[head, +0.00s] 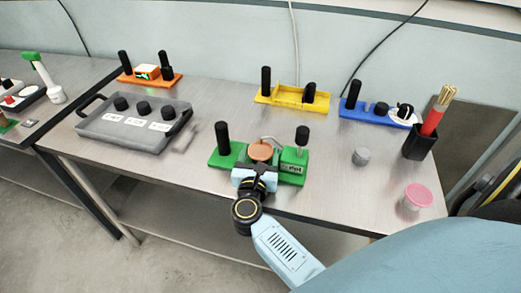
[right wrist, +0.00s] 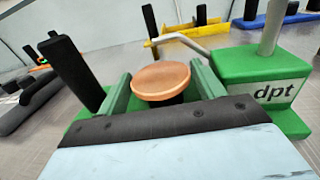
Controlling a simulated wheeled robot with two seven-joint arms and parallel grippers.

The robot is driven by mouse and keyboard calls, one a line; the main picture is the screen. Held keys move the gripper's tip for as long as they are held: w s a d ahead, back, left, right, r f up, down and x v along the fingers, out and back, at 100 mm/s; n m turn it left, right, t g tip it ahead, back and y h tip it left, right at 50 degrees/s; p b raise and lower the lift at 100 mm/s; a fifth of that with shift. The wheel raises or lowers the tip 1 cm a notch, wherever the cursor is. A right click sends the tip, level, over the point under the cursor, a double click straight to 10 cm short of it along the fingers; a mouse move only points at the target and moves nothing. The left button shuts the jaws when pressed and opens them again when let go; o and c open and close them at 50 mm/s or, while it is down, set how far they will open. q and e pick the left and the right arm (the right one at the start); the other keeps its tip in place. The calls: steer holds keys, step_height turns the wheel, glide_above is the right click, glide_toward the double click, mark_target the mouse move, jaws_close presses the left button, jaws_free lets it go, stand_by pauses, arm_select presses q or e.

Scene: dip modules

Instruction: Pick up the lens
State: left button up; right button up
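A round copper-coloured disc (head: 261,150), which I take to be the lens, sits on a dark support at the green "dpt" module (head: 228,156). In the right wrist view the disc (right wrist: 161,79) shows at the centre, with its dark support below. My right gripper (head: 257,171) is at the front of the green module, at the disc. In the right wrist view the right gripper (right wrist: 162,92) has one finger on each side of the disc, spread apart. Contact with the disc or its support cannot be made out. My left gripper is not in view.
Black posts (head: 222,138) rise from the green module. A grey tray (head: 96,127), an orange module (head: 127,80), a yellow module (head: 286,98) and a blue module (head: 359,111) stand around it. A grey cylinder (head: 361,156) and pink-topped jar (head: 418,196) are at right.

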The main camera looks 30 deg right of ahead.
steer(key=c, duration=0.6)
step_height(320, 180, up, 10)
steer(key=shift+f+p, duration=0.25)
steer(key=shift+p, duration=0.9)
steer(key=shift+r, duration=0.3)
steer(key=s+a+r+n+t+y+b, duration=0.2)
steer(key=s+a+n+t+y, duration=0.3)
steer(key=a+n+y, duration=0.45)
steer(key=m+g+h+p, duration=0.2)
steer(key=m+g+h, duration=0.3)
steer(key=m+h, duration=0.5)
glide_above(260, 153)
steer(key=shift+a+f+n+y, duration=0.1)
steer(key=shift+f+n+y, duration=0.15)
steer(key=shift+f, duration=0.8)
